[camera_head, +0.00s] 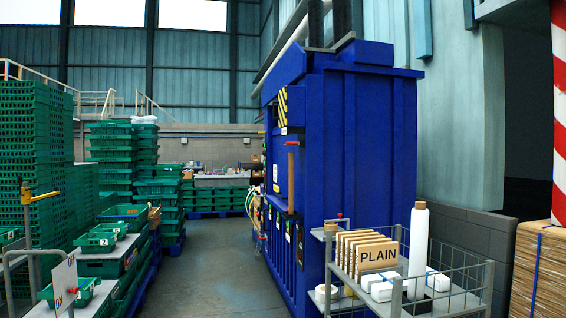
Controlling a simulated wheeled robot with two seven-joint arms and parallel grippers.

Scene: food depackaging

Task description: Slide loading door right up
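A large blue machine (367,150) stands right of centre. Its left-facing side, seen at a steep angle, carries a yellow-and-black striped panel (283,106), a brown upright bar (291,180) with a red piece at its top, and dark fittings lower down. The loading door is not clearly distinguishable on that side, and I cannot tell whether it is up or down. Neither of my grippers is in view.
Green crates (30,150) are stacked along the left. A grey floor aisle (215,270) is open between crates and machine.

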